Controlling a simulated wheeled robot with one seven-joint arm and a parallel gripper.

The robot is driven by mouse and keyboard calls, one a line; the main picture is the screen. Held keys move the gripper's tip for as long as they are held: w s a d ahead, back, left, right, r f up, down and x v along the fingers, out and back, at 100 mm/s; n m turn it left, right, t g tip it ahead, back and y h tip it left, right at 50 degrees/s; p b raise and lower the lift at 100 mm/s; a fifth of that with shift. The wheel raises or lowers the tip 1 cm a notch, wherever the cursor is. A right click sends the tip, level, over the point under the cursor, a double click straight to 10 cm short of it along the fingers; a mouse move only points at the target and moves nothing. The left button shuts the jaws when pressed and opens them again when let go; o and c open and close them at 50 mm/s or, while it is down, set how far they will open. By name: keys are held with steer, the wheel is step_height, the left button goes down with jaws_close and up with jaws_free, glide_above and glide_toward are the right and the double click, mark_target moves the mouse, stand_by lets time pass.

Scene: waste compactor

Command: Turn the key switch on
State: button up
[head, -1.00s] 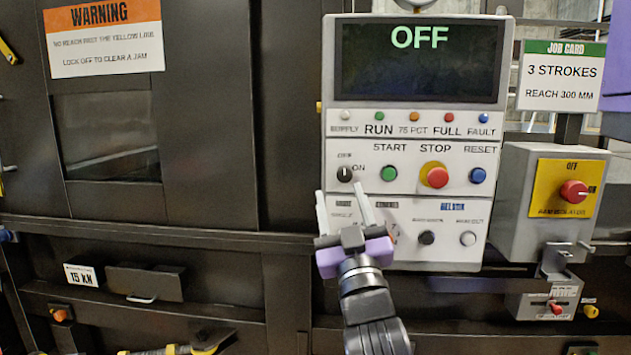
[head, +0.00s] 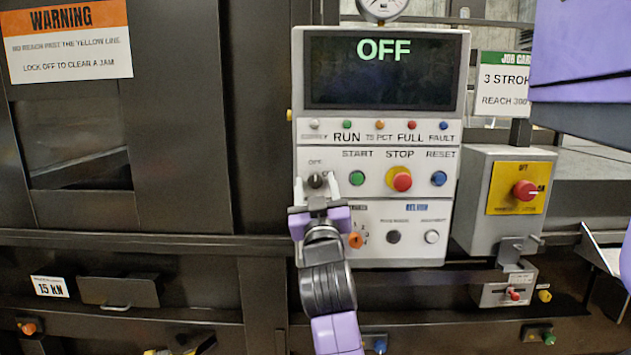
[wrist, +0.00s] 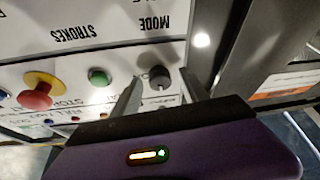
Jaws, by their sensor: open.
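The key switch (head: 316,180) is a small black knob at the left of the control panel (head: 308,128), under a small OFF label. The panel's screen (head: 380,70) reads OFF. My gripper (head: 315,184) is open, its two pale fingers reaching up on either side of the knob in the head view. In the wrist view the knob (wrist: 160,77) lies between and just beyond the open fingertips (wrist: 160,80). I cannot tell whether the fingers touch it. The ON label is hidden by a finger in the head view.
Close to the right are the green start button (head: 357,178), the red stop button (head: 401,179) and the blue reset button (head: 438,178). An orange selector (head: 355,240) sits below. A grey isolator box (head: 480,225) with a red knob stands further right.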

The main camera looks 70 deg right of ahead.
steer(key=shift+d, duration=0.1)
jaws_close()
